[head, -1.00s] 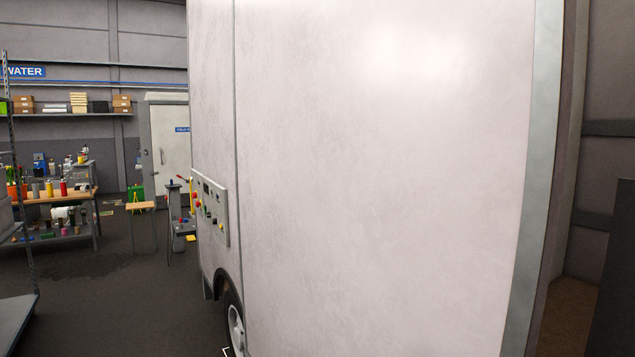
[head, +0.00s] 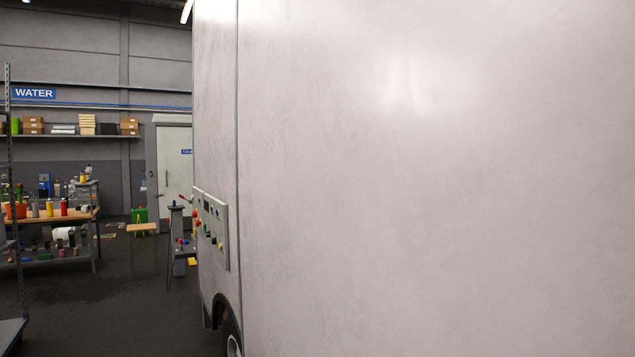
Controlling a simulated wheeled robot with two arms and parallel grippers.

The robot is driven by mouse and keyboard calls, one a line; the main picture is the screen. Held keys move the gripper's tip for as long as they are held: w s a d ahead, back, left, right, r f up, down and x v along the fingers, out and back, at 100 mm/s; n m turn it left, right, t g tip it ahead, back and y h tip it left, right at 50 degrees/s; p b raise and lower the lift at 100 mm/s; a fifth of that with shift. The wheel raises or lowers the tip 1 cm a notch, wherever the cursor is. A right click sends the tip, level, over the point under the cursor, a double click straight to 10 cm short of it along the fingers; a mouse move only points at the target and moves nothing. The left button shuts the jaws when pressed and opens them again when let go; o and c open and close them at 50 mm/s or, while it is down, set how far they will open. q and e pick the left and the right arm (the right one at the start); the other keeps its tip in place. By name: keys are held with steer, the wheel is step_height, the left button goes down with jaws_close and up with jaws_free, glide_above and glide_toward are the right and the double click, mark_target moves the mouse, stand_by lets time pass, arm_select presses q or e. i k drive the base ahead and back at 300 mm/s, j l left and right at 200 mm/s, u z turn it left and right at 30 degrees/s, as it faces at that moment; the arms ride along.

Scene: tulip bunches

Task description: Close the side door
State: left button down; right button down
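A large pale panel (head: 430,190) fills the middle and right of the head view, very close to me. It looks like the side door or side wall of a van; I cannot tell which. A dark vertical seam at its left parts it from another pale body panel (head: 215,110). A control panel (head: 212,230) with coloured knobs is on that body panel, above a wheel (head: 232,338). No handle or open gap shows. Neither of my grippers is in view.
Open dark floor (head: 110,300) lies to the left of the vehicle. A workbench (head: 60,217) with bottles, a small stool (head: 141,228) and a metal rack post (head: 10,150) stand on that side. A white door (head: 172,170) is at the back.

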mark_target(415, 177)
steer(key=i+j+u, duration=0.45)
steer(key=i+u, duration=0.15)
steer(key=i, duration=0.2)
steer(key=i+j+u, duration=0.1)
steer(key=i+u, duration=0.25)
steer(key=i+z, duration=0.2)
steer(key=i, duration=0.25)
steer(key=i+j+z, duration=0.2)
steer(key=i, duration=0.2)
steer(key=i+j+z, duration=0.2)
steer(key=i, duration=0.2)
